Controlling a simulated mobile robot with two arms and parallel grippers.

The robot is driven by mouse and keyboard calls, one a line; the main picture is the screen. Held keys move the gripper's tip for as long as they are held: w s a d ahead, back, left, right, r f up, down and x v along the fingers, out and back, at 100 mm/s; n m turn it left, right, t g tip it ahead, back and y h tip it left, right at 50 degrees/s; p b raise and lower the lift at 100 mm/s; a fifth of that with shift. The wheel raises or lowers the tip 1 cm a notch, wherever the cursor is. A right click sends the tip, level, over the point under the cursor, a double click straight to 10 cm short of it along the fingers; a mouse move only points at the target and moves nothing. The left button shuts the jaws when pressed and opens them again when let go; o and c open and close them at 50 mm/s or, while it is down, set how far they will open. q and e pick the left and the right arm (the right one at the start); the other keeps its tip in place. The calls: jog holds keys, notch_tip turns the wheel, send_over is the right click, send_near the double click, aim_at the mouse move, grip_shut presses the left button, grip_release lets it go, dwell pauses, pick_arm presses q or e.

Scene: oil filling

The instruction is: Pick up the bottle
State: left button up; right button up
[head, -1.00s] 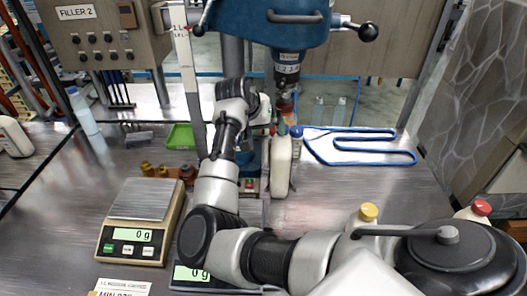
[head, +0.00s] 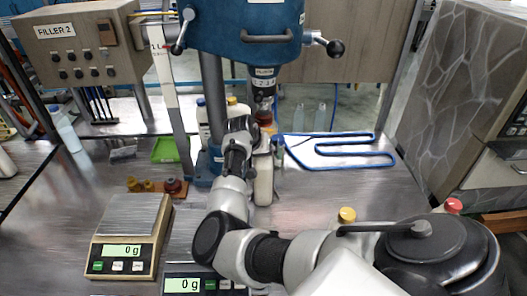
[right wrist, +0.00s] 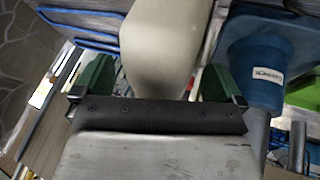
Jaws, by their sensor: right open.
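A cream bottle (head: 263,180) stands upright on the metal worktop, beneath the blue filling machine's nozzle. My right gripper (head: 254,140) is at the bottle's upper part, and the wrist hides some of it. In the right wrist view the cream bottle (right wrist: 160,45) lies between the two green-padded fingers of my right gripper (right wrist: 155,82). The fingers are apart, with a gap visible on the left side; contact on the right cannot be told. My left gripper is not in view.
Two scales reading 0 g, one at left (head: 126,235) and one at front (head: 205,283), stand on the worktop. The blue machine (head: 245,30) hangs overhead. Small brass parts (head: 140,185) sit left. A yellow-capped container (head: 347,216) is near my arm.

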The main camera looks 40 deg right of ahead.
jog(key=shift+a, duration=0.1)
grip_shut()
jog(key=shift+r, duration=0.2)
dwell(0.3)
